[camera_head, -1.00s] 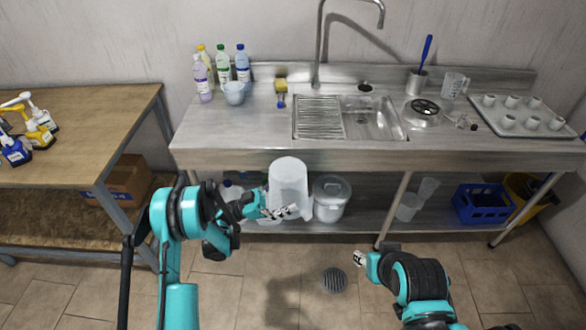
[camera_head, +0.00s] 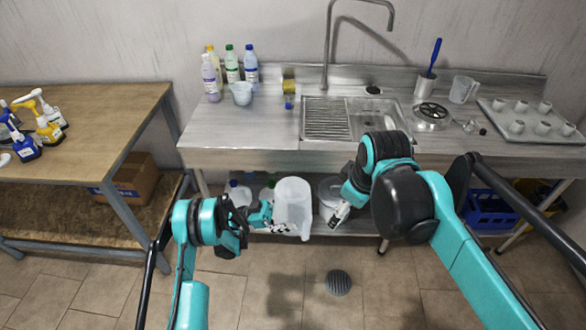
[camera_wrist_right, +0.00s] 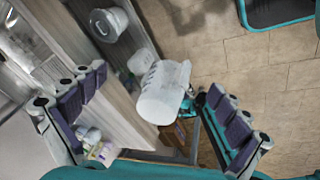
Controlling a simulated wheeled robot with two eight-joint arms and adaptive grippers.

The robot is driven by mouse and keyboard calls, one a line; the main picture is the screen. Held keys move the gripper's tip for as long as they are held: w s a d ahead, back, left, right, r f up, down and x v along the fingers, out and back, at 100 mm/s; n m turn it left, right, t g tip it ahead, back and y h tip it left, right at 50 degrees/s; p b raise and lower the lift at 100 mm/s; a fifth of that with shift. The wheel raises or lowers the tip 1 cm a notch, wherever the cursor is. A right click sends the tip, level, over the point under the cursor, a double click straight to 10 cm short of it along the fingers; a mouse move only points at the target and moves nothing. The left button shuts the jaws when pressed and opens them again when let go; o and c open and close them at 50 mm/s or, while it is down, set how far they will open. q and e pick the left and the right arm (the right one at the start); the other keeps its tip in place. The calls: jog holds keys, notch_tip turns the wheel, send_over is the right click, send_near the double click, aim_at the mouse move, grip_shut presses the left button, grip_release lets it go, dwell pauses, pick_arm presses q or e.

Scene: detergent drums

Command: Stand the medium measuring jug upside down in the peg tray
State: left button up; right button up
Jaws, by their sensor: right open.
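A translucent white jug (camera_head: 292,205) hangs in front of the sink counter. My left gripper (camera_head: 280,224) is shut on its lower left side. In the right wrist view the jug (camera_wrist_right: 163,98) shows dark marks and lies between my open right fingers (camera_wrist_right: 158,88), farther off. In the head view my right gripper (camera_head: 338,215) is just right of the jug, apart from it and empty. The peg tray (camera_head: 497,128), grey with several white pegs, lies on the counter's right end. A clear measuring jug (camera_head: 463,89) stands behind it to the left.
The sink (camera_head: 375,118), a round black-and-silver item (camera_head: 431,113) and a cup with a blue brush (camera_head: 425,84) are on the counter. Bottles (camera_head: 231,65) stand at its back left. A lidded pot (camera_head: 328,190) is on the shelf below. A blue crate (camera_head: 488,210) is lower right.

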jog(key=w+a+r+n+g, duration=0.1)
jog(key=w+a+n+g, duration=0.1)
jog(key=w+a+n, duration=0.4)
jog(key=n+g, duration=0.2)
jog(key=n, duration=0.5)
send_near(293, 197)
jog(key=w+f, duration=0.2)
jog(key=w, duration=0.1)
jog(key=shift+a+h, duration=0.15)
jog(key=shift+h, duration=0.15)
jog(key=shift+w+a+f, duration=0.1)
jog(key=shift+a, duration=0.1)
notch_tip(293, 197, down, 12)
jog(key=shift+r, duration=0.1)
jog(key=c, duration=1)
pick_arm(q)
jog(key=o, duration=1)
